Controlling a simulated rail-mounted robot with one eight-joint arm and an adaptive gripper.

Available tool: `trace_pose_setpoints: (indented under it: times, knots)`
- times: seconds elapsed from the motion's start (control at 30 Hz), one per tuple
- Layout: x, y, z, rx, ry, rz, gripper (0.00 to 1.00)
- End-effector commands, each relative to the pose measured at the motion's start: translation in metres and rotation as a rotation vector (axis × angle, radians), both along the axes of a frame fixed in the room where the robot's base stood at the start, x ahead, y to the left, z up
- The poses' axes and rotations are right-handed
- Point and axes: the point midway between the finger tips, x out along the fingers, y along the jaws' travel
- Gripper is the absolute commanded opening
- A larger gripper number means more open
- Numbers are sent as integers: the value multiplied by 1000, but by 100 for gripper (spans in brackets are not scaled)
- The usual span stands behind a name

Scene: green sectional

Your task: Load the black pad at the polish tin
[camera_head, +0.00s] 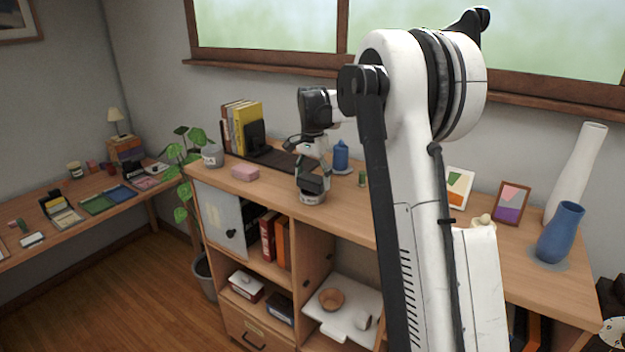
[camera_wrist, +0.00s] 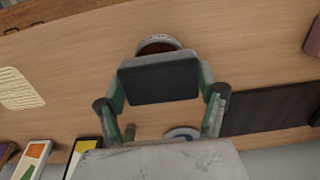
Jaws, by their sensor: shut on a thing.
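My gripper (camera_head: 313,168) is shut on the black pad (camera_head: 314,184), over the wooden cabinet top. The pad also shows in the wrist view (camera_wrist: 160,78) as a dark rectangular block between the two green-lined fingers. The polish tin (camera_head: 312,198) is a round, pale container directly below the pad in the head view. In the wrist view, the tin (camera_wrist: 158,42) shows its light rim and reddish-brown inside just beyond the pad's far edge; the pad hides the rest. The pad is at or just above the tin's mouth; I cannot tell whether they touch.
A pink block (camera_head: 245,173) lies to the left on the cabinet top. A blue bottle (camera_head: 341,156) and a small green item (camera_head: 362,179) stand behind and right. Books (camera_head: 246,122) and a dark mat (camera_head: 277,158) are at the back left. Blue vase (camera_head: 560,233) stands far right.

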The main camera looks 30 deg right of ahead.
Motion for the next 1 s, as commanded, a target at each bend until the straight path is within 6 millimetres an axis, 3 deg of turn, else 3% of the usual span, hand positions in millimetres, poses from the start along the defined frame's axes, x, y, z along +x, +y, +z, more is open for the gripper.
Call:
trace_pose_setpoints:
  times: [1.0]
  knots:
    - [0, 0, -8, 0, 0, 0, 49]
